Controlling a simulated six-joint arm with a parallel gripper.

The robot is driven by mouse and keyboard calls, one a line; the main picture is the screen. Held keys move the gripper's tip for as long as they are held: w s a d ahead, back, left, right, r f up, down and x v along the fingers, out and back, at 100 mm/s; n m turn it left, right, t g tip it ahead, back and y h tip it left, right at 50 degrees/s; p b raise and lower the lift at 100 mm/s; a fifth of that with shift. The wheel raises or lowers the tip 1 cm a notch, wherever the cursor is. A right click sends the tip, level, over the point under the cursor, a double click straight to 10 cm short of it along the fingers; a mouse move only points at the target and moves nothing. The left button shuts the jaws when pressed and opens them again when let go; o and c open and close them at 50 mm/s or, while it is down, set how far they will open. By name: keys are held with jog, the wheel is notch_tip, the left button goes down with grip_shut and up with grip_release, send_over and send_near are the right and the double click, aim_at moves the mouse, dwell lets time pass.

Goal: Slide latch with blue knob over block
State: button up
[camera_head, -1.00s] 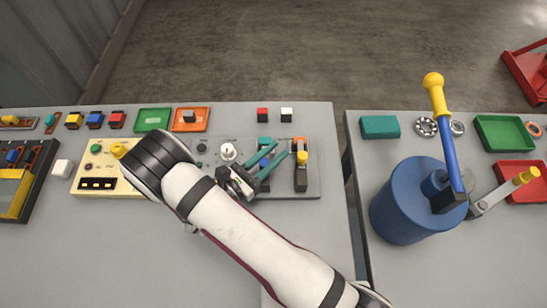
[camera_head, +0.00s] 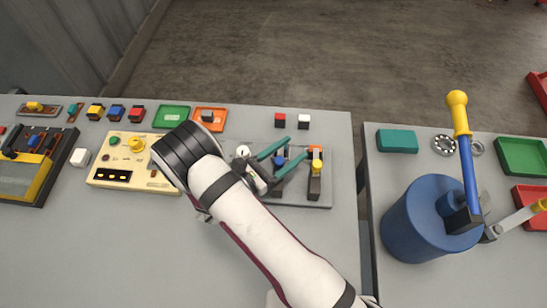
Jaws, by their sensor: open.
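The blue knob (camera_head: 279,160) of one latch shows on the grey board (camera_head: 322,204), between the two green fingers of my gripper (camera_head: 295,149). The gripper is open, with one finger to the upper left of the knob and one to the lower right. Contact with the knob cannot be made out. The block by this latch is mostly hidden behind the fingers. A neighbouring latch with a yellow knob (camera_head: 317,165) stands just right of the fingertips, with an orange block (camera_head: 316,150) behind it.
A white dial (camera_head: 243,151) is left of my gripper. A cream panel (camera_head: 125,177) stands farther left. A blue drum with a lever (camera_head: 425,225) stands on the right table, beyond a gap.

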jog(key=shift+s+a, duration=0.1)
jog(key=v, duration=1.5)
jog(key=shift+s+a, duration=0.2)
jog(key=s+d+r+m+g+y, duration=0.2)
jog(key=d+r+m+g, duration=0.4)
jog(key=d+m+g, duration=0.25)
jog(key=s+d+r+m+g+y, duration=0.25)
jog(key=d+r+m+g, duration=0.4)
jog(key=d+m, duration=0.35)
jog(key=s+r+m+t+y, duration=0.2)
jog(key=s+m+y, duration=0.6)
jog(key=m, duration=0.6)
jog(key=shift+s+a+y, duration=0.2)
jog(key=shift+a+y, duration=0.2)
jog(key=shift+y, duration=0.65)
jog(key=shift+o, duration=0.2)
jog(key=shift+r, duration=0.1)
